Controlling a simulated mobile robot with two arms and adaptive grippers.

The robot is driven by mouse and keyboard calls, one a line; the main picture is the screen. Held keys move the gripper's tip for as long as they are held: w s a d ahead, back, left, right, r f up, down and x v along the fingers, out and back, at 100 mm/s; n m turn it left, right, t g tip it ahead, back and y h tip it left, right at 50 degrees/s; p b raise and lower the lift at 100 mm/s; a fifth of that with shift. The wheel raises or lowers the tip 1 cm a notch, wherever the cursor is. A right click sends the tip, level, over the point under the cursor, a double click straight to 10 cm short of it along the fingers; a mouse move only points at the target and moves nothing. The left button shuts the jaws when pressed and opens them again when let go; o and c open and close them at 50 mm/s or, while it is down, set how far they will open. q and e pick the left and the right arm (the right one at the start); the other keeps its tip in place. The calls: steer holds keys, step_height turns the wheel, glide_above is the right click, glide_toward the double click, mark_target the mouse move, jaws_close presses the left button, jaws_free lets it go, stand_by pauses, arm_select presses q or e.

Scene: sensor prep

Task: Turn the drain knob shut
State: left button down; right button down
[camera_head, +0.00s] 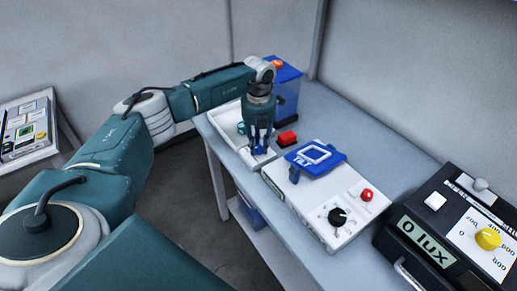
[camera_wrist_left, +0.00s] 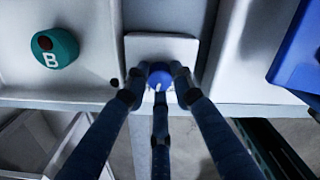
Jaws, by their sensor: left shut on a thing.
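A small round blue knob (camera_wrist_left: 160,76) with a white mark sits on a pale square plate (camera_wrist_left: 160,45) in the left wrist view. I take it to be the drain knob. My left gripper (camera_head: 261,148) reaches down over the front right of the white tray (camera_head: 228,125) in the head view. In the left wrist view its dark blue fingers (camera_wrist_left: 158,85) close around the blue knob and hold it. The fingers hide the knob's sides, and I cannot tell how far it is turned. My right gripper is not in view.
A teal piece marked B (camera_wrist_left: 55,50) sits in the tray. The white TILT device (camera_head: 335,222) and the black lux box (camera_head: 440,235) stand to the right on the grey bench (camera_head: 385,135).

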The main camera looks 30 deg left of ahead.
mark_target(258, 147)
arm_select(q)
steer(key=m+b, duration=0.1)
steer(key=m, duration=0.2)
steer(key=shift+m+b, duration=0.3)
steer(key=shift+r+m+b, duration=0.1)
steer(key=shift+m+b, duration=0.45)
steer(key=shift+m, duration=1.05)
steer(key=c, duration=1.5)
jaws_free()
steer(key=shift+o, duration=0.2)
step_height(258, 147, up, 12)
